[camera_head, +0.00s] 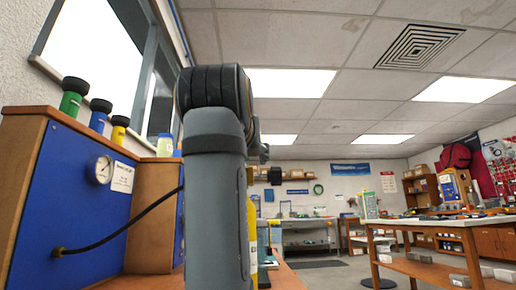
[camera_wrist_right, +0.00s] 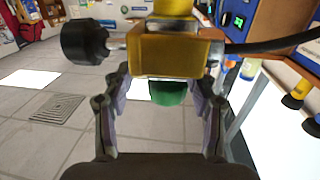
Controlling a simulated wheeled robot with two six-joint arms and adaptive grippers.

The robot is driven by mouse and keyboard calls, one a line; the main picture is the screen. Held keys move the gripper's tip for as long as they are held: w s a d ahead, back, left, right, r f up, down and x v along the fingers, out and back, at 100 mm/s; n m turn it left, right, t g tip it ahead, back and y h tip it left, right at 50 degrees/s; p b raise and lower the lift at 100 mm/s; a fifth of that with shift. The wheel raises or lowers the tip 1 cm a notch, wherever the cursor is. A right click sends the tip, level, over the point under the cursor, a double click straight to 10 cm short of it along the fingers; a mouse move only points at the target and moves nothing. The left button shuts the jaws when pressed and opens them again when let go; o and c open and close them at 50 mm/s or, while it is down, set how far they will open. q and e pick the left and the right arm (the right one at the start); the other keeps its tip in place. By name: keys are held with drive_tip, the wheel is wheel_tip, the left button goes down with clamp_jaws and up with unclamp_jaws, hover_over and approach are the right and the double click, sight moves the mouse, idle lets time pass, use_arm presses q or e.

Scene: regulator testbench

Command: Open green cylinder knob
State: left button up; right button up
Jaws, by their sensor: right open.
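In the right wrist view, the green knob (camera_wrist_right: 168,92) shows below a yellow-brass valve body (camera_wrist_right: 178,52). My right gripper (camera_wrist_right: 164,82) is open, with one finger on each side of the green knob and gaps visible between knob and fingers. A black round knob (camera_wrist_right: 84,42) sticks out from the left of the valve body, and a black hose (camera_wrist_right: 270,45) leaves its right side. The green knob and both grippers are not visible in the head view, where a grey arm link of mine (camera_head: 215,210) blocks the middle. My left gripper is in neither view.
A blue panel (camera_head: 60,200) with a gauge (camera_head: 101,169) and hose stands at the left of the head view. Small green (camera_head: 71,103), blue (camera_head: 97,121) and yellow (camera_head: 118,135) black-topped containers stand on its wooden top. A workbench (camera_head: 440,222) stands at the right.

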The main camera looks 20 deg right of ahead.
drive_tip(key=r, duration=0.9)
drive_tip(key=shift+s+d+r, duration=0.15)
drive_tip(key=shift+s+r, duration=0.1)
drive_tip(key=shift+r, duration=0.3)
